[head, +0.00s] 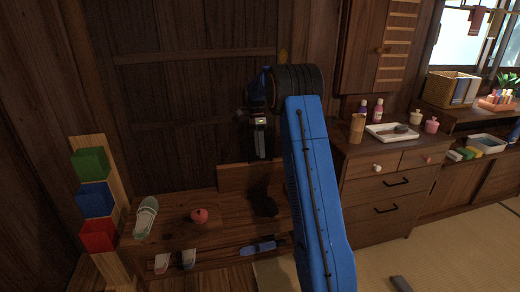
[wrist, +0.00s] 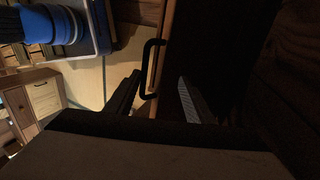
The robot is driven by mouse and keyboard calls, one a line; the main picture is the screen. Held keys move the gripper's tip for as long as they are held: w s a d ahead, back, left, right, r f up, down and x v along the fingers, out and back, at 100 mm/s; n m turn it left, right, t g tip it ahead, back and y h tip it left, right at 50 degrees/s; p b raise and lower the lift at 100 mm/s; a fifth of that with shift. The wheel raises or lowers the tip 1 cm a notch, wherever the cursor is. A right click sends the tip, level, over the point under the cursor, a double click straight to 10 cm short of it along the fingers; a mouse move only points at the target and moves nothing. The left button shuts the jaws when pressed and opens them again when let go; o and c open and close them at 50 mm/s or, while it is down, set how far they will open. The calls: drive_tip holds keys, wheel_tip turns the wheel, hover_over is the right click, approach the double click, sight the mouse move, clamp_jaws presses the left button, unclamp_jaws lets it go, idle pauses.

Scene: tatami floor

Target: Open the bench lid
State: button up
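The wooden bench (head: 175,222) is low at the left in the head view. A wood panel (head: 236,178) stands up at its back right and looks like the raised lid; its exact angle is hard to tell. My gripper (head: 259,152) is just above the panel's top edge, pointing down. In the wrist view, a black bar handle (wrist: 149,66) sits on a wooden edge (wrist: 167,45). My gripper's fingers (wrist: 157,97) are apart, with the handle and edge between their tips. I cannot see clear contact. My arm hides the panel's right end.
Colored blocks (head: 94,200) stand at the left. A drawer chest (head: 385,185) is close on the right, with a tray (head: 392,132) and bottles on top. Tatami (head: 450,250) is mostly clear at lower right.

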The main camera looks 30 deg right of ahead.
drive_tip(key=shift+w, duration=0.1)
drive_tip(key=shift+c, duration=0.5)
drive_tip(key=shift+r, duration=0.1)
wheel_tip(320, 180, up, 10)
drive_tip(key=shift+r, duration=0.1)
drive_tip(key=shift+c, duration=0.7)
